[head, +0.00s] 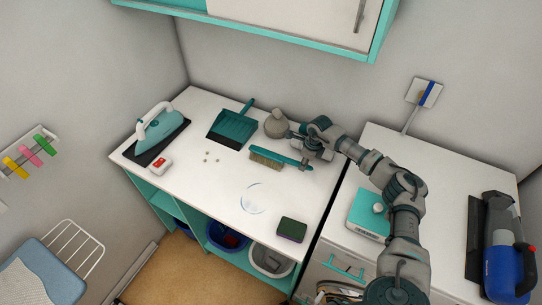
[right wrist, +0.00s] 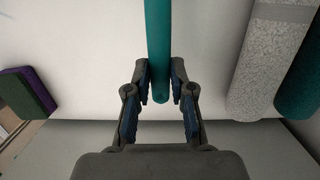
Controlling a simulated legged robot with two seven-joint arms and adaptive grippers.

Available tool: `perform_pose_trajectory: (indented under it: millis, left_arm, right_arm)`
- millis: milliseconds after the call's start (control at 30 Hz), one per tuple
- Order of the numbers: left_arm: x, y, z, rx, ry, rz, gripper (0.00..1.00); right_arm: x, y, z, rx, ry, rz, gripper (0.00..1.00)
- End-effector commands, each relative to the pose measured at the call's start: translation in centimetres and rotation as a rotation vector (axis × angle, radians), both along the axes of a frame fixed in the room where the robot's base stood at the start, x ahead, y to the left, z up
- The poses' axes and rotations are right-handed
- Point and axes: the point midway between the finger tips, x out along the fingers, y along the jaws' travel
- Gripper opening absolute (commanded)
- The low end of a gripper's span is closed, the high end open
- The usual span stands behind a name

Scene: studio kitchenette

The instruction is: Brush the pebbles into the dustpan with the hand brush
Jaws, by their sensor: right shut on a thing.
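The teal dustpan (head: 233,128) lies at the back of the white counter, its handle pointing to the back right. A few small pale pebbles (head: 206,155) lie on the counter in front of it, to its left. The hand brush (head: 266,158), with a teal back and pale bristles, is right of the pebbles. My right gripper (head: 304,162) is shut on the brush's teal handle, at its right end. In the right wrist view the teal handle (right wrist: 158,45) runs between the two fingers (right wrist: 160,85). My left gripper is not in view.
A beige-grey rounded container (head: 276,124) is close behind the brush. A clear round glass item (head: 253,198) and a green-and-purple sponge (head: 292,229) lie toward the front.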

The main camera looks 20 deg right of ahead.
Motion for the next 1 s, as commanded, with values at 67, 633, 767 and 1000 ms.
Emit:
perform_pose_trajectory:
  millis: [67,633,767,1000]
  left_arm:
    - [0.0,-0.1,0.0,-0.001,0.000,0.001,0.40]
    - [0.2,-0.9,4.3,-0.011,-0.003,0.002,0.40]
    - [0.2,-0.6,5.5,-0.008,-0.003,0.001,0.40]
    - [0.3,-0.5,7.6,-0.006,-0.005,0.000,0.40]
  right_arm:
    - [-0.1,-0.1,-0.2,-0.004,0.005,-0.002,0.00]
    - [-0.1,0.3,6.6,-0.006,0.002,0.000,0.00]
    - [-0.1,0.2,8.5,-0.003,0.001,-0.001,0.00]
    - [-0.1,0.1,11.8,-0.004,0.002,-0.001,0.00]
